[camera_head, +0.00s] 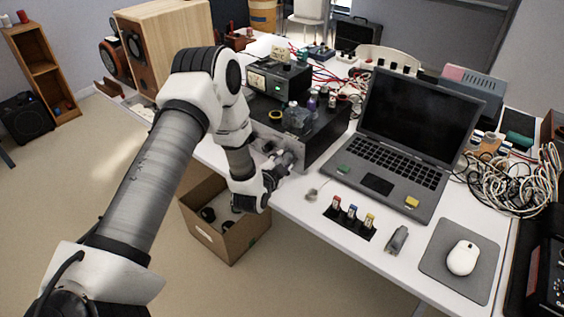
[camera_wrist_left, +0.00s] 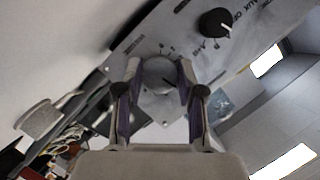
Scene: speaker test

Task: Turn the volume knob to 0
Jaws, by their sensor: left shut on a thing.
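My left gripper (camera_head: 282,162) reaches the front of a dark amplifier-like box (camera_head: 322,138) on the table, and the arm hides much of that front. In the left wrist view, my left gripper (camera_wrist_left: 159,80) is shut on a round silver knob (camera_wrist_left: 160,73), with one finger on each side. The knob sits on a grey metal panel (camera_wrist_left: 255,45) with small printed marks around it. I cannot read its pointer or label clearly. A black knob (camera_wrist_left: 215,22) with a white pointer sits apart on the same panel, near lettering that includes "AUX" and "A+B".
An open laptop (camera_head: 408,140) stands right of the box. A mouse (camera_head: 462,257) lies on a grey pad (camera_head: 443,278). Tangled cables (camera_head: 515,180) lie at the right. A wooden speaker (camera_head: 170,45) stands behind my arm. A cardboard box (camera_head: 232,240) is on the floor below.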

